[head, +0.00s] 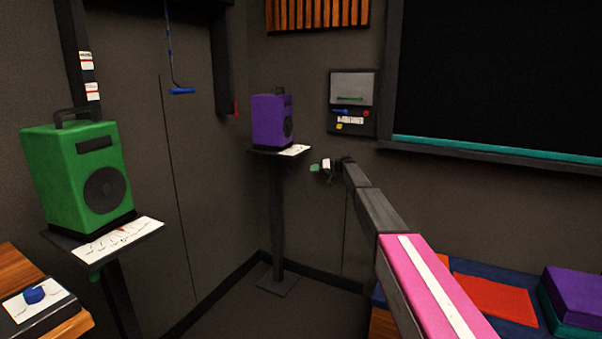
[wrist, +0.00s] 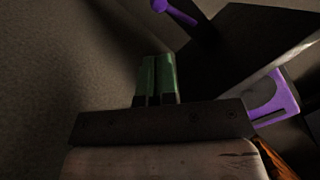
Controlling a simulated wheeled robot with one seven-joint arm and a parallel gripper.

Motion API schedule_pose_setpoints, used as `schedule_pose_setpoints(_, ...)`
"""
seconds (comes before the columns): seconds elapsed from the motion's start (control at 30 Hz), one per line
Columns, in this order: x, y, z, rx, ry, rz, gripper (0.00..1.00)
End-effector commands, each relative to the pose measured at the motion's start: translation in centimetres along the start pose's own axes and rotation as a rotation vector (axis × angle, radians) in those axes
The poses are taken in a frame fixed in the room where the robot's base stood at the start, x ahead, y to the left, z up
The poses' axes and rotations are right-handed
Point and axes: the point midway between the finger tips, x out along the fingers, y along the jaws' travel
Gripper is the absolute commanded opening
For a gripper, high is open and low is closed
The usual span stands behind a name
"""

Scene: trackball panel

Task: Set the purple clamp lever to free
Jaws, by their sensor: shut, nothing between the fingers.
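The purple clamp lever (wrist: 176,11) shows at the top of the wrist view, slanting beside the dark platform (wrist: 225,30) of the purple speaker's stand. In the head view I cannot make the lever out clearly. The purple speaker (head: 267,121) stands on that platform; part of it shows in the wrist view (wrist: 283,97). My gripper (head: 315,167) is just right of the stand, a little below platform height. In the wrist view its green fingers (wrist: 157,62) are together and empty, apart from the lever.
A green speaker (head: 84,170) stands on another platform at left, with a white scale card (head: 118,238). A blue knob (head: 34,295) sits on a wooden box in front. A small wall panel (head: 352,103) is right of the purple speaker. Colored pads (head: 492,299) lie at right.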

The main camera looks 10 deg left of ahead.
Motion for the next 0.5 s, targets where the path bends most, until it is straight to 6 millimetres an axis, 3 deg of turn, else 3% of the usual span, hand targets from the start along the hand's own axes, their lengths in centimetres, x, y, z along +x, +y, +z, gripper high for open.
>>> schedule_pose_setpoints(0.27,2.4,0.0,0.0,0.0,-0.001,-0.001,0.0)
schedule_pose_setpoints(0.5,6.4,0.1,0.0,0.0,-0.001,0.0,0.0)
